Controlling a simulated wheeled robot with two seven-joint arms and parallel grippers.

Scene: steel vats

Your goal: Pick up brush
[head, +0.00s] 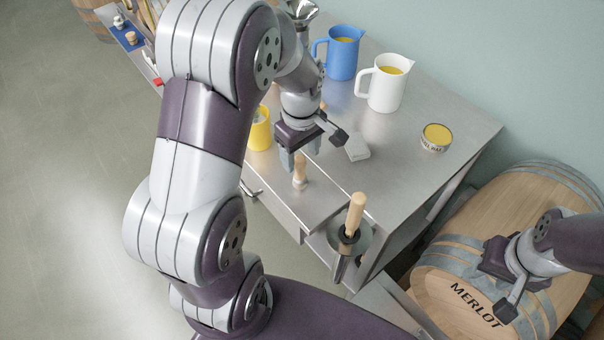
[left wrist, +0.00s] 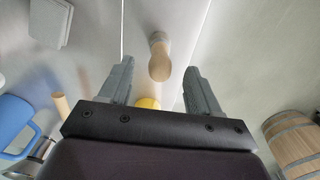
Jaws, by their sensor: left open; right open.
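A small wooden-handled piece (head: 300,172), which looks like the brush, stands on the steel bench close to its front edge. My left gripper (head: 313,150) is open just above and beside it. In the left wrist view the wooden piece (left wrist: 159,57) shows between and slightly beyond the two open fingers (left wrist: 158,75), with no contact visible. Its lower end is too small to make out. My right gripper (head: 499,287) is open and empty in front of the barrel at the right.
A wooden handle (head: 355,215) sticks up from a metal holder at the bench's front corner. A yellow cup (head: 260,130), a blue jug (head: 342,52), a white jug (head: 386,82), a yellow-topped tin (head: 435,138) and a grey block (head: 357,148) stand nearby.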

